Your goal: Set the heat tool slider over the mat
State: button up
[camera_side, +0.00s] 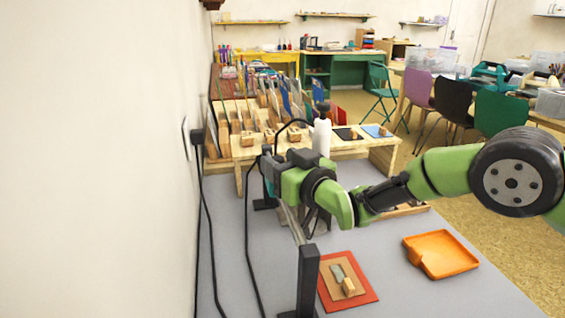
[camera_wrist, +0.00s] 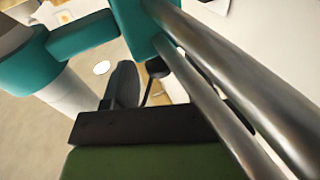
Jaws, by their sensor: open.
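The teal heat tool slider (camera_side: 266,174) sits on a rail (camera_side: 293,224) at its far end, beyond the mat, and is mostly hidden by my gripper (camera_side: 283,175). In the wrist view the teal slider body (camera_wrist: 138,25) is close, on two metal rods (camera_wrist: 215,85). My gripper is open and right at the slider; I cannot tell whether it touches. The red mat (camera_side: 370,296) lies flat at the near end of the rail. On it is a brown card (camera_side: 329,282) with a wooden block (camera_side: 348,287) and a grey piece.
A black post (camera_side: 307,280) stands at the rail's near end, beside the mat. An orange tray (camera_side: 440,253) lies right of the mat. A wooden shelf (camera_side: 345,150) with a white bottle (camera_side: 321,138) stands behind. Black cables hang along the left wall.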

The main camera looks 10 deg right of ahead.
grip_shut()
jog(key=s, duration=0.4)
dwell(0.4)
grip_release()
jog(key=v, duration=1)
jog(key=shift+w, duration=0.1)
jog(key=shift+c, duration=0.2)
